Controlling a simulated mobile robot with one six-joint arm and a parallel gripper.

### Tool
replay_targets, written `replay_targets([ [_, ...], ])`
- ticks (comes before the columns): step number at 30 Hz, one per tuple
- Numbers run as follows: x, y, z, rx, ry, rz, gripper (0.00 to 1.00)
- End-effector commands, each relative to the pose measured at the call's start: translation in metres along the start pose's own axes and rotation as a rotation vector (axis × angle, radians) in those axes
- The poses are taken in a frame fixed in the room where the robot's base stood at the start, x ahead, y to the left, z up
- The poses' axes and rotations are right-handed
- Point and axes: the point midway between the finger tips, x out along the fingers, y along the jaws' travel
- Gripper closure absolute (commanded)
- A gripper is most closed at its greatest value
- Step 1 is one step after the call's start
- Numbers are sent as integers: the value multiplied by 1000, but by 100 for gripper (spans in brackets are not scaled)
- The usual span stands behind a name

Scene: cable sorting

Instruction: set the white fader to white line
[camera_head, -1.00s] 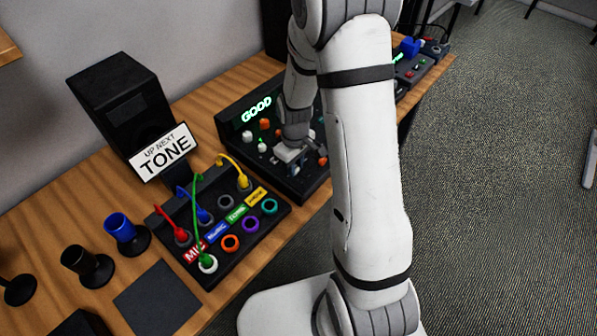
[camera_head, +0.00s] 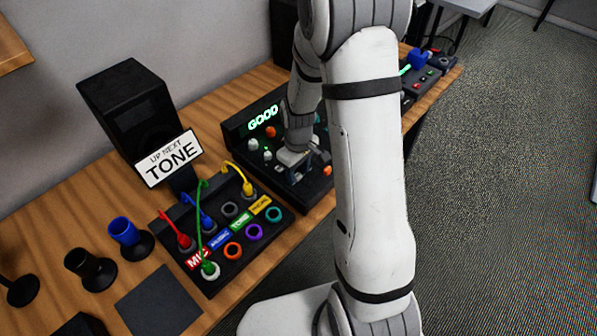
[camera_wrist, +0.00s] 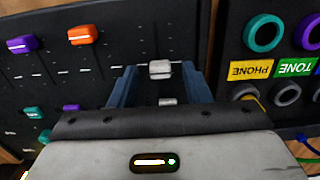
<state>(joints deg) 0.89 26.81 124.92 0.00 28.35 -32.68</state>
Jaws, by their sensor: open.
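The white fader (camera_wrist: 160,69) shows in the wrist view as a pale cap on the dark mixer panel. My gripper (camera_wrist: 158,70) is open, with one blue finger on each side of the cap and gaps to both. A small pale mark or cap (camera_wrist: 167,102) lies on the panel close to my gripper's palm; I cannot tell whether it is the white line. In the head view my gripper (camera_head: 293,165) is low over the mixer (camera_head: 240,131), and its arm hides much of the panel.
Purple (camera_wrist: 22,43) and orange (camera_wrist: 84,35) faders stand left of the fingers in the wrist view. The patch box with cables (camera_head: 215,278) sits beside the mixer. A black speaker (camera_head: 130,105) and a TONE sign (camera_head: 168,158) stand behind the box.

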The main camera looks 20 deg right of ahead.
Motion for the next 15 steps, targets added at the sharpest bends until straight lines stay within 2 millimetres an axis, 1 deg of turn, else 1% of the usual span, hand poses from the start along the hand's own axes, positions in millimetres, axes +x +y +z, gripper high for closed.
replay_targets([
  [3, -21, 0, -1, 0, 6, 4, 56],
  [9, -53, 0, -1, 0, 4, 3, 56],
  [12, -62, 0, 0, 0, 3, 2, 56],
  [15, -67, 0, 0, 0, 2, 1, 56],
])
